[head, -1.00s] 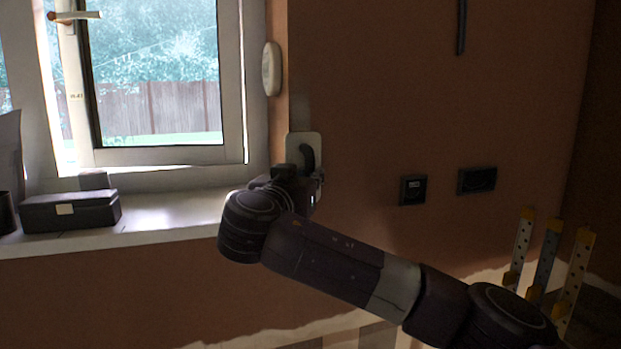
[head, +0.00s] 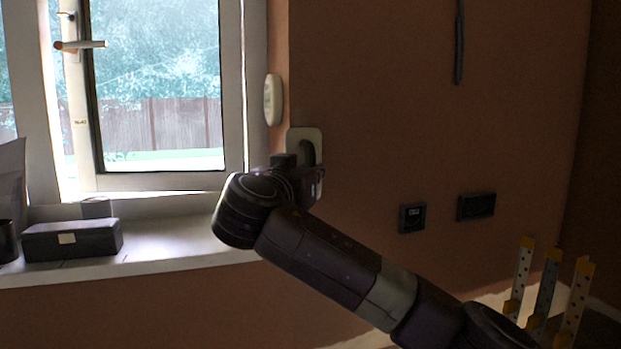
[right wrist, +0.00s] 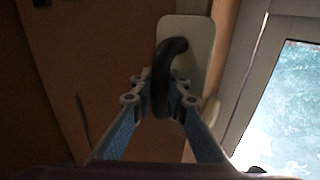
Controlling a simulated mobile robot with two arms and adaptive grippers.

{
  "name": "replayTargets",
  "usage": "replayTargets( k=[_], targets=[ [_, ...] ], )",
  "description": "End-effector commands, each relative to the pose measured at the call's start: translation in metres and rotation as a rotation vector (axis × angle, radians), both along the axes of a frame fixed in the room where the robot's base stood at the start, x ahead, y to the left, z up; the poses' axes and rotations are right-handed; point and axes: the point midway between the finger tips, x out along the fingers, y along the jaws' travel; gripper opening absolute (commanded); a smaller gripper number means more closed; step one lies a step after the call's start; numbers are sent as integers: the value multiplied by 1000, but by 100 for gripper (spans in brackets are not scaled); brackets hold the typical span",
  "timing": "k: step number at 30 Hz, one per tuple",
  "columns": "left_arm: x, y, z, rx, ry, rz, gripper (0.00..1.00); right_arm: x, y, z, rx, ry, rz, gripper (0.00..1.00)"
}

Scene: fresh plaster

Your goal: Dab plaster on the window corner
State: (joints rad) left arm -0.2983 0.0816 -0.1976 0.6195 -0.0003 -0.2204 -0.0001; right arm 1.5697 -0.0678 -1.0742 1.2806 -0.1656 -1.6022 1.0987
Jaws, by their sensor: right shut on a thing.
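My right gripper (right wrist: 160,100) is shut on the dark curved handle (right wrist: 164,60) of a float with a pale, rounded plate (right wrist: 203,45). In the head view the plate (head: 297,138) stands upright at the window corner (head: 289,110), where the reddish-brown wall meets the window reveal. The plate's face is turned away, so I cannot tell whether it touches the wall or carries plaster. My right wrist hides the lower part of the float in the head view. My left gripper is not in view.
A white oval fitting (head: 273,100) sits on the reveal just above the float. A dark box (head: 72,241) lies on the sill (head: 170,248). Two dark wall sockets (head: 412,217) (head: 476,206) are to the right. Several perforated strips (head: 522,270) stand at lower right.

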Motion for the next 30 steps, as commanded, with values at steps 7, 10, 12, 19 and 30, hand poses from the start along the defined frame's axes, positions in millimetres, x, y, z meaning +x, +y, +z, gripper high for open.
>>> replayTargets(
  k=[7,10,12,19,30],
  targets=[
    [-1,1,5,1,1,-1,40,0,1,11,-1,-3,3,0],
    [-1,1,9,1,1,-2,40,0,1,20,1,-3,3,0],
    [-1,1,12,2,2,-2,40,-1,1,27,0,-3,2,0],
    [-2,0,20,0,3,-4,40,-1,0,43,-1,-2,2,0],
    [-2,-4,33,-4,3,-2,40,0,0,64,-1,-2,1,0]
  ],
)
